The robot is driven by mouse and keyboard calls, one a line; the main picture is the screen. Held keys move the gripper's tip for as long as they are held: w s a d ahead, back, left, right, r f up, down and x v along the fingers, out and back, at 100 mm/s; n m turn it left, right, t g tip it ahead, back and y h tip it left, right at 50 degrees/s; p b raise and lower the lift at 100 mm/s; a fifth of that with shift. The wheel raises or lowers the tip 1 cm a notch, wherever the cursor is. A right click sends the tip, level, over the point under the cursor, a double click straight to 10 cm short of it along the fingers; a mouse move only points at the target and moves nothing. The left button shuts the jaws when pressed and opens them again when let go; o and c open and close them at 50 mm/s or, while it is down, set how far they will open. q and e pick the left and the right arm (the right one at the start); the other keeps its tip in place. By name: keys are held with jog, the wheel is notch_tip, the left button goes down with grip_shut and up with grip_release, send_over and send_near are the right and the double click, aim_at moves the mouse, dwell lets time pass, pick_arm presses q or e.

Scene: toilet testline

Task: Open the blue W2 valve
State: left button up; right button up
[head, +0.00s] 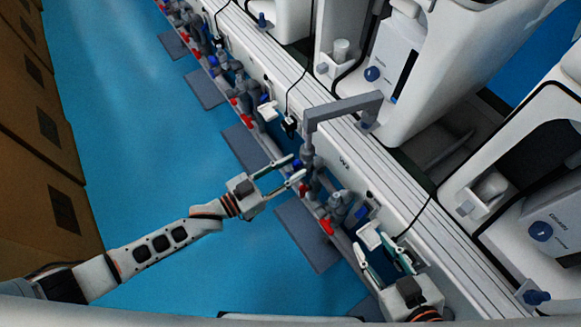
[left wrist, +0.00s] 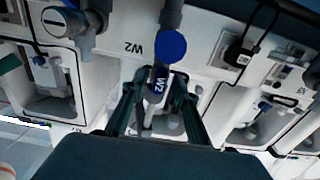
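In the head view the blue handle (head: 298,164) is small and partly between the fingers of my left gripper (head: 297,167). My left gripper (left wrist: 154,90) is open, with one finger on each side of the labelled pipe section. Contact with the valve cannot be told. My right gripper (head: 385,255) is open and empty at the bottom right of the head view.
A white rail marked W2 (head: 343,161) runs diagonally behind the valves. A grey bracket-shaped pipe (head: 343,110) rises above it. Red valve handles (head: 327,226) sit low along the line. White toilet units (head: 430,60) stand behind. Blue floor (head: 150,130) is clear at left.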

pick_arm(q)
jog(key=v, duration=1.2)
